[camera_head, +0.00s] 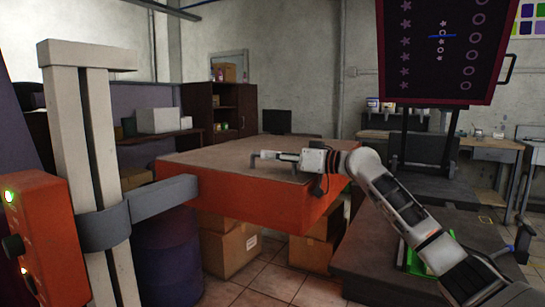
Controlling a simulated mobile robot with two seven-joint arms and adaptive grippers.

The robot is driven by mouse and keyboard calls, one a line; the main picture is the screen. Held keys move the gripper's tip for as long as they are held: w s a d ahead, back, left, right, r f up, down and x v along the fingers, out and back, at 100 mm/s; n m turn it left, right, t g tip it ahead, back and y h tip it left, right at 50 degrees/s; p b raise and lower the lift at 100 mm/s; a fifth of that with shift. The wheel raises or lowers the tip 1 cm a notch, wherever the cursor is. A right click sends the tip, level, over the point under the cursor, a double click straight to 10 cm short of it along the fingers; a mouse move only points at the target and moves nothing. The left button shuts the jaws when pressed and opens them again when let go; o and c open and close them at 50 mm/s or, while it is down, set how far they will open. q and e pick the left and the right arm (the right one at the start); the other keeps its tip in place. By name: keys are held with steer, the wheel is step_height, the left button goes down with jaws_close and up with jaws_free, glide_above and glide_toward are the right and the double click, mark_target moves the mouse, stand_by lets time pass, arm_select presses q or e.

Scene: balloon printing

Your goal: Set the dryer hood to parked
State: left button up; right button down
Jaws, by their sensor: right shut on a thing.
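The dryer hood (250,208) is a wide orange box with a flat grey-brown top. It is carried by a grey arm (163,197) clamped around a pale upright column (85,170) on the left. My right arm comes in from the lower right, and my right gripper (284,156) lies low over the hood's top near its right side. It is shut on a small grey bar that looks like the hood's handle (258,156); the fingers partly hide it. My left gripper is out of view.
An orange control box (42,240) with a lit green lamp stands at the left. A dark red printing screen (440,50) is raised at the upper right above a dark platen bench (375,258). Cardboard boxes (229,247) and a blue drum (167,258) stand below the hood.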

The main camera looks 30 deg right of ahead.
mark_target(310, 175)
steer(key=shift+w+d+r, duration=0.1)
steer(key=shift+d+r, duration=0.15)
steer(key=shift+r, duration=0.05)
steer(key=c, duration=2.1)
jaws_free()
steer(key=shift+w+a+f, duration=0.1)
steer(key=shift+w+f, duration=0.15)
steer(key=shift+a+f, duration=0.1)
steer(key=v, duration=1.1)
steer(key=shift+s+d, duration=0.25)
steer(key=shift+s, duration=0.25)
